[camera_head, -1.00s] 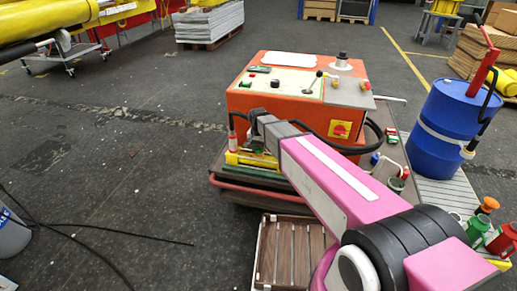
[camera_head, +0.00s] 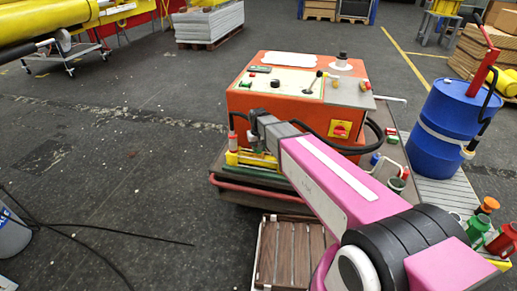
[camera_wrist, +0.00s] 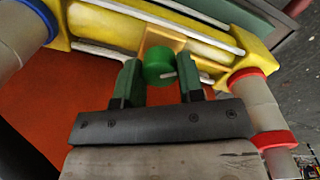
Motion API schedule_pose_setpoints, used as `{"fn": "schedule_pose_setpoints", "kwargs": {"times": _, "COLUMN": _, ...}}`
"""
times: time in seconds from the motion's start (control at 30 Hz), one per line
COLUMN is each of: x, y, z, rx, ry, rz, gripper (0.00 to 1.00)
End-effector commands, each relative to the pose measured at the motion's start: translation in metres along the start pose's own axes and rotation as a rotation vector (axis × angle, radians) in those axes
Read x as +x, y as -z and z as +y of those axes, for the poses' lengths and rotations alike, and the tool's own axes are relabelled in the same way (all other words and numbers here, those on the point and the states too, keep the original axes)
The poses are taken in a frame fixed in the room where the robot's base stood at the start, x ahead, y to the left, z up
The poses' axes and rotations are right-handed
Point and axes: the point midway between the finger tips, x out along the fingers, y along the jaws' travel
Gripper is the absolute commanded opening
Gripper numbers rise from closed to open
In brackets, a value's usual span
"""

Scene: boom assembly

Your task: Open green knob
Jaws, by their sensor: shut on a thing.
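The green knob (camera_wrist: 159,65) sits on a yellow block (camera_wrist: 105,25) with metal rods, in the upper middle of the wrist view. It lies between the two dark green fingers of my gripper (camera_wrist: 160,80), which is shut on it. A small pale pin shows at the knob's right side. In the head view the yellow block (camera_head: 250,160) is at the front left of the orange box, under the end of my pink arm. The knob cannot be made out there.
The orange control box (camera_head: 290,90) stands just behind the block, with a black hose (camera_head: 368,140) at its right. A blue drum (camera_head: 445,125) stands to the right. A slatted wooden crate (camera_head: 285,250) is in front. The floor to the left is mostly clear.

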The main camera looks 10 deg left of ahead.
Motion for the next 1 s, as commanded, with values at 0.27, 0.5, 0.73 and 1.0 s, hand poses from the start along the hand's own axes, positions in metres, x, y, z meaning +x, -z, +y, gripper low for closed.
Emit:
{"fn": "schedule_pose_setpoints", "kwargs": {"times": 0.27, "x": -0.001, "y": 0.000, "z": 0.000, "rx": -0.017, "ry": 0.000, "rz": 0.001, "gripper": 0.12}}
{"fn": "schedule_pose_setpoints", "kwargs": {"times": 0.5, "x": -0.001, "y": 0.000, "z": 0.000, "rx": -0.016, "ry": 0.000, "rz": 0.001, "gripper": 0.45}}
{"fn": "schedule_pose_setpoints", "kwargs": {"times": 0.73, "x": 0.000, "y": 0.000, "z": 0.000, "rx": -0.015, "ry": 0.000, "rz": 0.001, "gripper": 0.61}}
{"fn": "schedule_pose_setpoints", "kwargs": {"times": 1.0, "x": -0.011, "y": 0.000, "z": 0.000, "rx": -0.015, "ry": 0.000, "rz": 0.002, "gripper": 0.61}}
